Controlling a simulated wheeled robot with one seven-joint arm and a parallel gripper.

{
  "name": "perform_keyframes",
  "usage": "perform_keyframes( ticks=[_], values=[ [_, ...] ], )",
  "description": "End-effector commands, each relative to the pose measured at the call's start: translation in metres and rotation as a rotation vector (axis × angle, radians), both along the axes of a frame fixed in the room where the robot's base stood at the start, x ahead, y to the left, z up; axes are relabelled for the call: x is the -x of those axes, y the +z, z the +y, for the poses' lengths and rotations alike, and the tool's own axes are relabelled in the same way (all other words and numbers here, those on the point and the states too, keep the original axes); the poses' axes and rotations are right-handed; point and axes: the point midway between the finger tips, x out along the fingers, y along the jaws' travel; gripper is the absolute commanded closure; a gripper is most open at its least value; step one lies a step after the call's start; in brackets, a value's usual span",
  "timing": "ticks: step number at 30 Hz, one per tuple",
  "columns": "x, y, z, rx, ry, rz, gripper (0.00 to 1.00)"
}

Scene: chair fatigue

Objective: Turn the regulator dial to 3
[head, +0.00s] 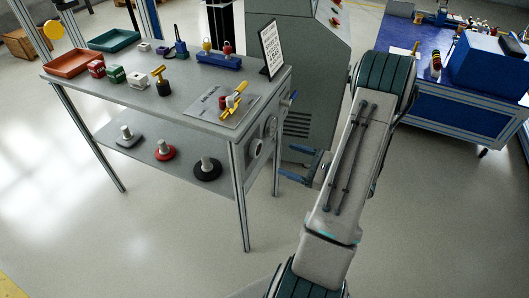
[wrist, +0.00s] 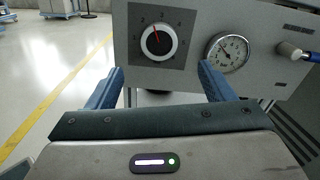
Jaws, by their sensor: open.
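The regulator dial (wrist: 158,41) is a round black knob with a pale rim on a dark square plate. The dial also shows obliquely on the table's end panel in the head view (head: 256,148). My gripper (wrist: 162,78) is open, its two blue fingers spread wide and nothing between them. In the wrist view the dial appears above and between the fingertips, apart from them. In the head view my gripper (head: 290,163) is to the right of the panel.
A pressure gauge (wrist: 227,51) is right of the dial, and a blue-tipped handle (wrist: 296,51) sticks out farther right. A grey cabinet (head: 310,75) stands close behind my gripper. The table (head: 180,95) carries trays, blocks and tools. Floor in front is clear.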

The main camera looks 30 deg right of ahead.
Motion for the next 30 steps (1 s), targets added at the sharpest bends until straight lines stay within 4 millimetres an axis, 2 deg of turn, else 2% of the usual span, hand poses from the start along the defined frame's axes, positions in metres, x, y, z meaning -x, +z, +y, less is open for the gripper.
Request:
perform_keyframes(
  ticks=[6,12,18,26,29,30],
  values=[
    [-0.038,0.000,0.032,0.000,0.006,-0.001,0.25],
    [-0.062,0.000,0.050,0.001,0.004,-0.001,0.25],
    [-0.072,0.000,0.057,0.000,0.002,-0.001,0.25],
    [-0.073,0.000,0.058,0.000,0.002,0.000,0.25],
    [-0.073,0.000,0.057,0.000,0.002,0.000,0.50],
    [-0.073,0.000,0.057,0.000,0.002,0.000,0.61]
  ],
)
